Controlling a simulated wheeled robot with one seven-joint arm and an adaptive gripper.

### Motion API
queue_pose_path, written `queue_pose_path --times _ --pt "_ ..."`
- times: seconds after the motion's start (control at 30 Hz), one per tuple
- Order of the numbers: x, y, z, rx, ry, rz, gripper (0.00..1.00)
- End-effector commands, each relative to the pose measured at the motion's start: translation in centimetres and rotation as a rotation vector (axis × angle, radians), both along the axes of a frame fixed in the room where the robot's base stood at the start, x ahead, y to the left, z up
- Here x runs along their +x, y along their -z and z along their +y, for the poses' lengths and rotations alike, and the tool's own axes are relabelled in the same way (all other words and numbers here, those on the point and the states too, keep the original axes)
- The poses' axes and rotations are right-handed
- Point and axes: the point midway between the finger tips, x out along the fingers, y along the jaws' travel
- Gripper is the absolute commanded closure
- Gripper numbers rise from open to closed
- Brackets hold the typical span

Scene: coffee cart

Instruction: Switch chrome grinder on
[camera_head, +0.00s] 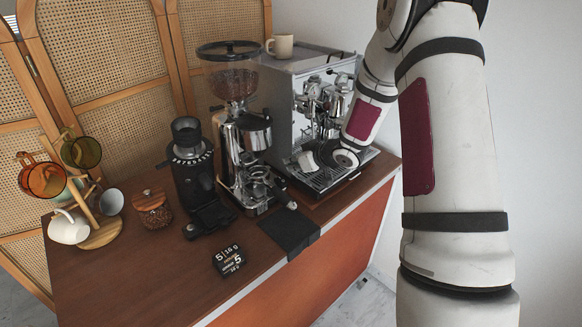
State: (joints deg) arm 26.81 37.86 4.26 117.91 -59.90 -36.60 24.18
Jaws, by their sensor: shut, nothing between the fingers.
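The chrome grinder (246,137) stands on the brown counter, left of the espresso machine. It has a polished body, a clear hopper (233,83) with beans and a dark lid, and a chrome fork at its lower front. Its power switch cannot be made out. My arm comes in from the right and reaches down in front of the espresso machine. Its lower end is over the drip tray, to the right of the chrome grinder and apart from it. My gripper cannot be picked out there, and its fingers do not show.
A black grinder (190,170) stands close left of the chrome one. The espresso machine (285,112) is close right, with a cup (281,46) on top. A black mat (289,231), a dark box (229,260), a bean jar (152,208) and a mug tree (101,236) are also on the counter.

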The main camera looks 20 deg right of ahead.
Motion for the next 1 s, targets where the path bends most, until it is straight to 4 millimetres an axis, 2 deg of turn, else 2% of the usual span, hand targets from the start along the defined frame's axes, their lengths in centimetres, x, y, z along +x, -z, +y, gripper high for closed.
queue_pose_path --times 0.03,0.2,0.4,0.8,1.0 --pt "-0.8 -0.7 -0.6 -0.002 0.008 -0.001 1.0" --pt "-3.1 -2.4 -1.3 -0.001 0.006 -0.002 1.0" --pt "-4.5 -3.5 -1.7 -0.001 0.004 -0.002 1.0" --pt "-4.8 -3.7 -1.8 -0.001 0.003 -0.001 1.0" --pt "-4.0 -3.7 -1.9 0.005 0.006 -0.006 1.0"
